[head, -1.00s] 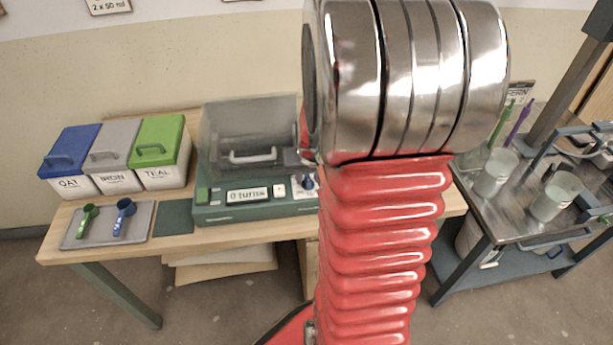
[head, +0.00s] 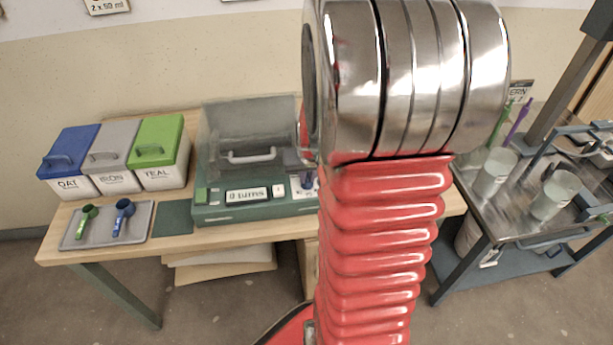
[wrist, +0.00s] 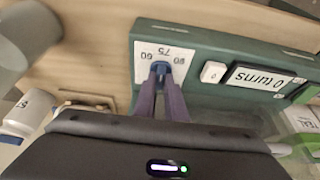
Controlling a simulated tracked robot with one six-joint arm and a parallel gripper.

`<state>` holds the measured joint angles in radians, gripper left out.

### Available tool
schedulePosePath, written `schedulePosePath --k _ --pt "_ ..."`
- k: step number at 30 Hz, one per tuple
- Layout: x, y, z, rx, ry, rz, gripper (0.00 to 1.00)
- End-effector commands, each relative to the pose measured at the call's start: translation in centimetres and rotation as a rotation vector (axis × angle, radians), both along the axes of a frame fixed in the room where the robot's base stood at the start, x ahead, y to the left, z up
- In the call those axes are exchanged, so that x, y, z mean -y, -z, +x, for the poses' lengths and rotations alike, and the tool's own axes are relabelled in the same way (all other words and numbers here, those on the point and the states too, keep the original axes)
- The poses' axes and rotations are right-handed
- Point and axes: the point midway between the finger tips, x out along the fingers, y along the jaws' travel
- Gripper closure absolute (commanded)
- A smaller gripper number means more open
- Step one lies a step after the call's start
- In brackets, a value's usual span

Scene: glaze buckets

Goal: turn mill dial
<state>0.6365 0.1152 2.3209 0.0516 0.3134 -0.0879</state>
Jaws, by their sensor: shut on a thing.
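The mill (head: 250,205) is a green box with a grey clear-looking hood and handle, standing on the wooden table. Its display (head: 248,195) reads "0 turns", and the same display shows upside down in the wrist view (wrist: 262,80). The small blue dial (wrist: 161,68) sits on a white plate (wrist: 176,50) marked with numbers, one of them 75. My gripper (wrist: 160,74) is shut on the dial, a finger on each side. The dial's pointer is hidden between the fingers. In the head view my arm hides most of the gripper.
Blue, grey and green lidded bins (head: 160,154) stand at the table's left. A grey tray (head: 80,238) with two scoops lies before them. A metal cart (head: 495,215) with cups stands at the right. A white button (wrist: 213,72) is close beside the dial plate.

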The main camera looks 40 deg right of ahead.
Motion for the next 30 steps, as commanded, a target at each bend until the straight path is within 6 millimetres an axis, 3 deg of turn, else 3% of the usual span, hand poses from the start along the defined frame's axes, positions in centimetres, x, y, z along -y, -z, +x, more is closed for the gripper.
schedulePosePath --k 30 --pt "0.09 0.08 0.05 0.001 -0.302 0.003 1.00"
